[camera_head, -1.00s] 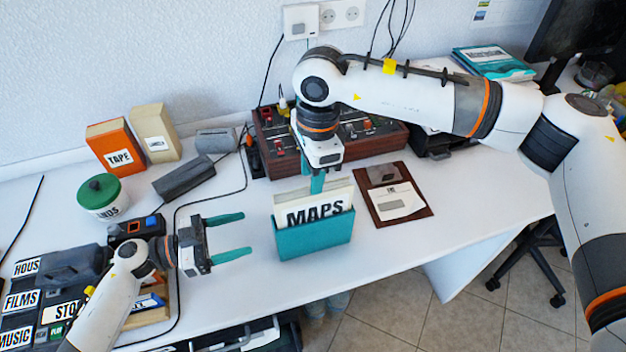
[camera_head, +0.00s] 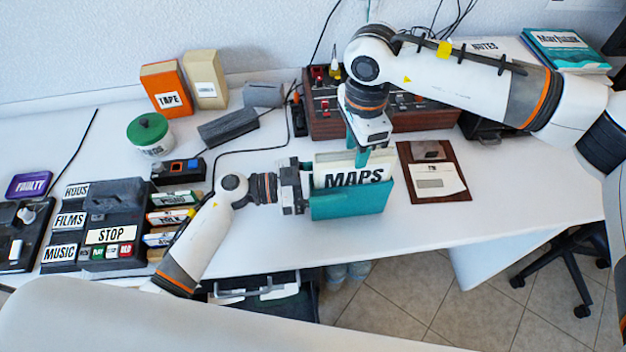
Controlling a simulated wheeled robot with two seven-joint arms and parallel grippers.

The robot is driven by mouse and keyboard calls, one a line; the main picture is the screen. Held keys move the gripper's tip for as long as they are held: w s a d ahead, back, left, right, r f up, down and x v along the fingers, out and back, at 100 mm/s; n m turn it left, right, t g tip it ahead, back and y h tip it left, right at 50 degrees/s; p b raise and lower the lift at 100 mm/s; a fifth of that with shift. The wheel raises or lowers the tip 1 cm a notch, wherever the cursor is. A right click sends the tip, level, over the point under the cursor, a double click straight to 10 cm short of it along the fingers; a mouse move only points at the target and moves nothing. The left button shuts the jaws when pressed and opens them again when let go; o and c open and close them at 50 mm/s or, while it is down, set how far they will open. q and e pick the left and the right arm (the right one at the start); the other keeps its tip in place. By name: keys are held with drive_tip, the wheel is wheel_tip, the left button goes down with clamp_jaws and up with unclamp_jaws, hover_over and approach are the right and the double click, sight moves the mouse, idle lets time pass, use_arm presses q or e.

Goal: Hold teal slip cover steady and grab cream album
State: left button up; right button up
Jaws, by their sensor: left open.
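The teal slip cover (camera_head: 355,205) stands upright near the table's front edge, with the cream album (camera_head: 332,160), its front reading MAPS, sticking up out of it. My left gripper (camera_head: 333,188) comes in from the left at the cover's left end. It is open, with its jaws at the cover; its teal fingers blend with the teal cover, so contact is unclear. My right gripper (camera_head: 358,157) points down from above at the top of the cream album. Its teal fingers are at the album's upper edge; whether they are closed on it cannot be told.
A brown tray (camera_head: 462,190) with a floppy disk and label lies right of the cover. A brown control box (camera_head: 318,125) stands behind. Left are a grey block (camera_head: 228,127), a green-lidded jar (camera_head: 150,136) and a labelled deck (camera_head: 112,235). Bare table lies right of the tray.

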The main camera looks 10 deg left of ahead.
use_arm(q)
drive_tip(key=shift+d, duration=0.1)
drive_tip(key=shift+c, duration=0.6)
drive_tip(key=c, duration=1)
drive_tip(key=shift+o, duration=0.2)
